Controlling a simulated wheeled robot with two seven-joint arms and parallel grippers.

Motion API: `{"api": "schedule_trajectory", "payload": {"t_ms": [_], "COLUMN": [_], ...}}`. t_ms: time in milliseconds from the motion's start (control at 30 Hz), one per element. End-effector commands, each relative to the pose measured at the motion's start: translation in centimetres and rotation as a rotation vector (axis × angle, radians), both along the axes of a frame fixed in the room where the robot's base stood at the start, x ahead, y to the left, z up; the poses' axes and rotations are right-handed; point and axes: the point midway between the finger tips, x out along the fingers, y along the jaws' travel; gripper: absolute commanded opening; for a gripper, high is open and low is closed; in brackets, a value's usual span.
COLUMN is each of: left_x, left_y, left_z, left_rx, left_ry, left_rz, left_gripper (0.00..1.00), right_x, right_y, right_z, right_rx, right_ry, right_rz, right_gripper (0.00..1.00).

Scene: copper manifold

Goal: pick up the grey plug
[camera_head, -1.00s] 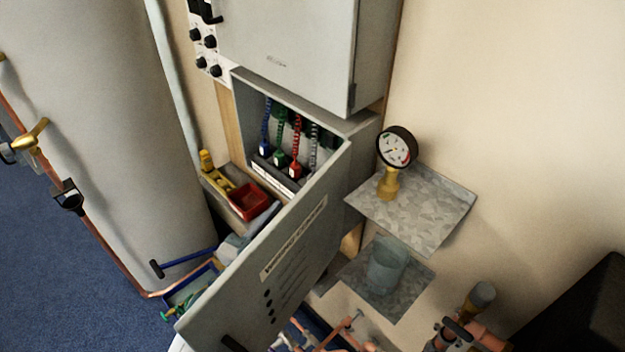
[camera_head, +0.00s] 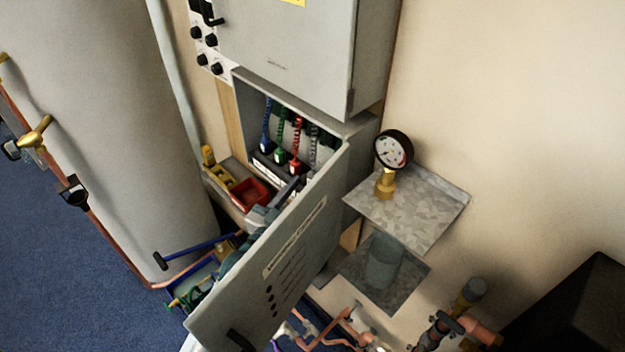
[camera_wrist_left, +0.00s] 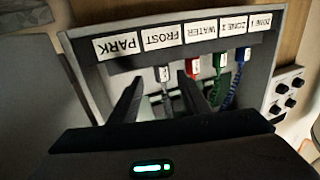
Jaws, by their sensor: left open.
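The grey plug (camera_wrist_left: 163,74) sits under the FROST label in the left wrist view, with its grey coiled cord (camera_head: 314,146) showing in the head view. My left gripper (camera_wrist_left: 162,84) is open. In the wrist view its two dark fingers point at the row, and the grey plug shows in the gap between their tips, apart from both. In the head view my left gripper (camera_head: 291,188) is partly hidden behind the open cabinet door (camera_head: 275,270). My right gripper is not in view.
Red (camera_wrist_left: 193,66), green (camera_wrist_left: 220,77) and blue (camera_wrist_left: 238,72) plugs stand beside the grey one. The PARK place (camera_wrist_left: 117,46) shows no plug. A gauge (camera_head: 392,151) stands on a metal shelf (camera_head: 430,210) at right.

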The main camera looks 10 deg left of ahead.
Motion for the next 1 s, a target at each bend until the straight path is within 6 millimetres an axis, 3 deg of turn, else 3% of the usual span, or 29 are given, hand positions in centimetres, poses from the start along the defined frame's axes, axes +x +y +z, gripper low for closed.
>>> {"api": "schedule_trajectory", "payload": {"t_ms": [267,433,1000], "left_x": [2.8,4.4,4.7], "left_y": [-0.4,-0.8,-1.0], "left_z": [0.5,0.2,0.0], "left_rx": [0.000,0.000,0.000], "left_ry": [0.000,0.000,0.000], "left_rz": [0.000,0.001,0.001], "left_gripper": [0.43,0.43,0.40], "right_x": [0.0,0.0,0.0], "right_y": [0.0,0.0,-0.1], "right_z": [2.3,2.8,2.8], "right_rx": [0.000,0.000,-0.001], "right_ry": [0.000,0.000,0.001], "right_rz": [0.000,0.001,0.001], "right_gripper": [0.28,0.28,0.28]}}
